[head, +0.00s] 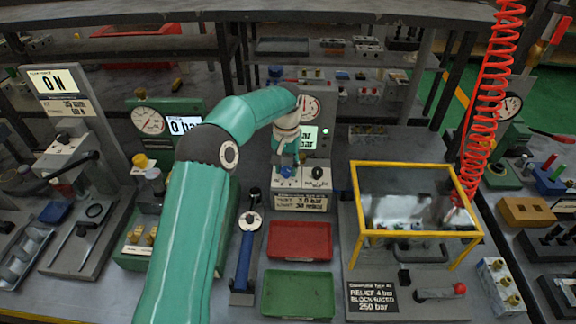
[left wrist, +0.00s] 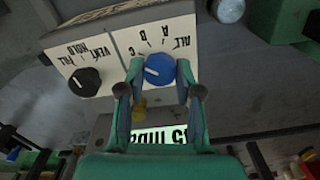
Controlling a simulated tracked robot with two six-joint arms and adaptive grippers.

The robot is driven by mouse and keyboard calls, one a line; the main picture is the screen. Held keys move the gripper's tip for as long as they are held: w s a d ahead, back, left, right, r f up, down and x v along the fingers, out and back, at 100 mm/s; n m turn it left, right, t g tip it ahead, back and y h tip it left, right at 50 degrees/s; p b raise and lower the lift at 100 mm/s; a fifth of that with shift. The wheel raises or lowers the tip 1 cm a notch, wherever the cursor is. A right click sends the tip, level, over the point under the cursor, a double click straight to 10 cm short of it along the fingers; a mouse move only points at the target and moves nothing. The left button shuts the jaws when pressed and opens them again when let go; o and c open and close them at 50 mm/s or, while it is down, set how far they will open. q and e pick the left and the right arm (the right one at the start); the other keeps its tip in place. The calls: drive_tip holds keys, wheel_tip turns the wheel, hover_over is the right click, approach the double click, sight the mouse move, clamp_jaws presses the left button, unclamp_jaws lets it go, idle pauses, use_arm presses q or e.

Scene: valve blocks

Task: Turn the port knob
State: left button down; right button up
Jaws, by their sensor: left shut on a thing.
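The port knob (left wrist: 161,69) is a round blue knob on a white panel (left wrist: 116,44) marked ALL, A, B and C, upside down in the left wrist view. A short white mark shows on its left half, on the side of the C label. It also shows small and partly covered in the head view (head: 286,172). My left gripper (head: 287,163) reaches down onto it from behind. In the left wrist view its fingers (left wrist: 160,68) are shut on the knob, one on each side. My right gripper is not in view.
A black knob (left wrist: 85,80) marked VENT, HOLD and FILL sits beside the blue one. A red tray (head: 300,240) and a green tray (head: 298,294) lie in front of the block. A yellow-framed clear guard (head: 417,235) stands to the right, near a red coiled hose (head: 487,90).

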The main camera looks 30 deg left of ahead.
sight(287, 169)
use_arm(q)
drive_tip(key=shift+w+r+n, duration=0.1)
drive_tip(key=shift+n, duration=0.9)
drive_tip(key=c, duration=0.8)
unclamp_jaws()
drive_tip(key=shift+o, duration=0.2)
wheel_tip(287, 169, up, 12)
